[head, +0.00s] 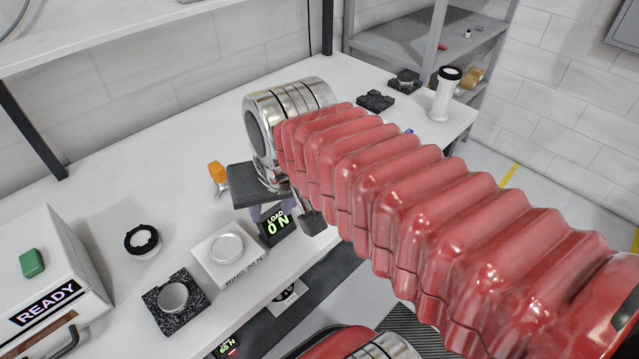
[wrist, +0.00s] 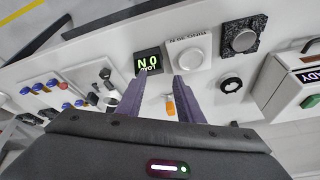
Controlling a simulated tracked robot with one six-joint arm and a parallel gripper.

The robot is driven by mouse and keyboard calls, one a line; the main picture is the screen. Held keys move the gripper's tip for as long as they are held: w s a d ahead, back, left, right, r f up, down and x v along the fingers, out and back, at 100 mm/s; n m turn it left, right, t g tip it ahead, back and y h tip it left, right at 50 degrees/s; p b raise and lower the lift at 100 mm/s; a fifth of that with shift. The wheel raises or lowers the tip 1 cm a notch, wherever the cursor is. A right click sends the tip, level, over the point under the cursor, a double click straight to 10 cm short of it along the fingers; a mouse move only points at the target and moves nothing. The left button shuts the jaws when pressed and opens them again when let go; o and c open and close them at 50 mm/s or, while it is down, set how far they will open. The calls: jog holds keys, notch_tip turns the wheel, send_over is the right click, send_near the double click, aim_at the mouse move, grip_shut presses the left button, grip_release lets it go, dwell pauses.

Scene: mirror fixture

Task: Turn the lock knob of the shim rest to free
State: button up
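I cannot clearly pick out the shim rest or its lock knob. An orange handle-like part (head: 217,172) stands on the bench just left of my gripper (head: 268,211) in the head view. In the wrist view the orange part (wrist: 170,107) appears between my two purple fingers. My gripper (wrist: 159,79) is open, its fingers apart with nothing held. In the wrist view, dark knob-like parts (wrist: 105,74) sit on a white panel left of the fingers. My red sleeved arm hides part of the bench in the head view.
A load display reading 0 N (head: 278,227) and a white block with a round disc (head: 229,249) stand close to my gripper. A dark block with a metal cup (head: 173,298), a black ring (head: 142,241) and a READY box (head: 45,290) lie left. A white cylinder (head: 444,98) stands far right.

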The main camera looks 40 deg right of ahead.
jog(key=w+d+m+g, duration=0.2)
jog(key=w+d+m, duration=0.3)
jog(key=d+m, duration=0.3)
jog(key=w+d+m+g, duration=0.2)
jog(key=w+d+m, duration=0.3)
jog(key=d, duration=0.5)
jog(key=m, duration=0.2)
jog(key=shift+w+m+g, duration=0.15)
jog(key=shift+m+g, duration=0.15)
jog(key=shift+m, duration=0.1)
notch_tip(320, 180, down, 14)
jog(key=shift+r, duration=0.1)
jog(key=shift+c, duration=0.2)
